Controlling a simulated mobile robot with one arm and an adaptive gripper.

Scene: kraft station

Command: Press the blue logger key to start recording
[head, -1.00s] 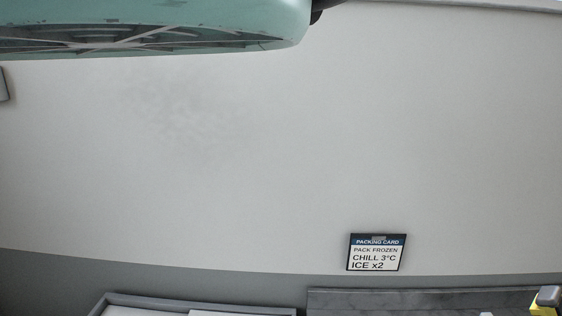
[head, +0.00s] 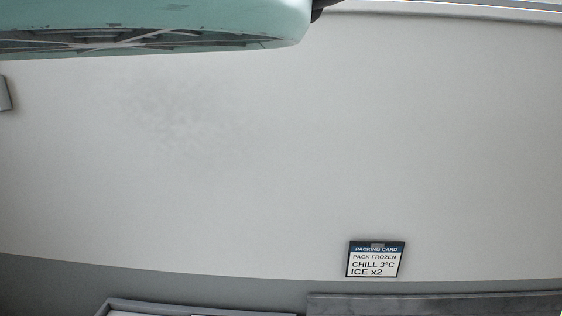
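The blue logger key is not visible in the head view. My gripper is not visible either. The view is mostly a plain light wall (head: 250,170). A packing card (head: 376,260) hangs low on the wall, right of centre. It reads "PACK FROZEN, CHILL 3°C, ICE x2".
A pale green, worn body (head: 150,20) fills the top left, close to the camera. A grey-rimmed tray or frame (head: 200,308) shows at the bottom edge. A grey slab (head: 430,304) lies at the bottom right. A small grey piece (head: 4,93) is at the left edge.

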